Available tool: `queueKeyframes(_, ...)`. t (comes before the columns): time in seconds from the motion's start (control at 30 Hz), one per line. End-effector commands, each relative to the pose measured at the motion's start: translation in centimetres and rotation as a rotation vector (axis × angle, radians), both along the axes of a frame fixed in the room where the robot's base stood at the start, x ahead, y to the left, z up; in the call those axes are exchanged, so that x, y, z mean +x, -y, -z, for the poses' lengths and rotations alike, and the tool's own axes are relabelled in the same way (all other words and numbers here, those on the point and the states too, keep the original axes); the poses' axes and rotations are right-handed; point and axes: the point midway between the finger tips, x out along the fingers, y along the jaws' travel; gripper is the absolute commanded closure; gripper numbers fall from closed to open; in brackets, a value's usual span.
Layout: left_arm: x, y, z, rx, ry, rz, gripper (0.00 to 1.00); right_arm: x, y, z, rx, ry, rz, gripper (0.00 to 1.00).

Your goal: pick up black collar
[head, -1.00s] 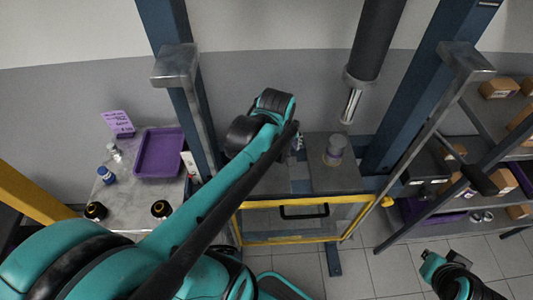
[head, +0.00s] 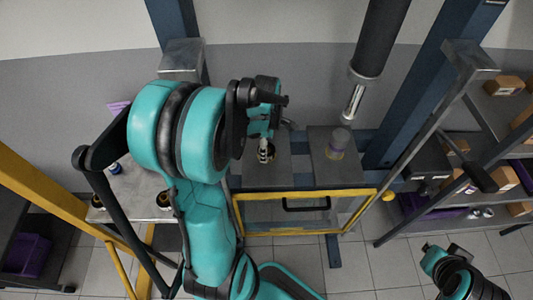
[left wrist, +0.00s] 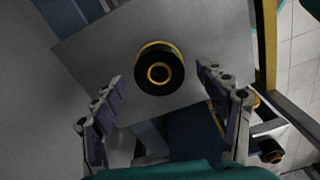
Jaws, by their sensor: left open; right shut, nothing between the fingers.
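A black collar (left wrist: 173,79) with gold rings shows end-on in the left wrist view, over a flat grey plate. My left gripper (left wrist: 165,105) is open, with one finger on each side of the picture; the collar appears between and beyond the fingertips, apart from both. In the head view my left gripper (head: 265,150) is above the press bed, partly hidden by its arm. I cannot tell the collar's exact place there. My right gripper (head: 430,252) is shut and empty at the lower right, far from the bed.
The press ram (head: 354,102) hangs above. A yellow frame (head: 300,192) edges the front. Dark round parts (head: 164,200) sit on the left table. Shelves (head: 500,155) with boxes stand at right.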

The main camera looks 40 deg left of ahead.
Motion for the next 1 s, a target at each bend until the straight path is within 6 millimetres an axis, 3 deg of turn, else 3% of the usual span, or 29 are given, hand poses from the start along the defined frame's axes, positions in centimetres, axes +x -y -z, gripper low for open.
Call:
queueKeyframes(0.1,0.04,-0.01,0.93,0.0,0.001,0.0,0.26,0.0,0.0,0.33,0.0,0.0,0.0,1.0)
queueKeyframes(0.33,0.02,0.01,0.91,0.0,0.001,0.001,0.28,0.01,0.0,0.24,0.0,0.0,0.0,1.0)
queueKeyframes(0.6,0.03,0.01,0.9,0.0,0.001,0.001,0.98,0.02,0.0,0.25,0.0,0.0,0.0,1.0)
queueKeyframes(1.0,0.04,0.0,0.01,0.0,0.001,0.001,0.98,0.01,0.0,-0.11,0.0,0.0,0.0,1.0)
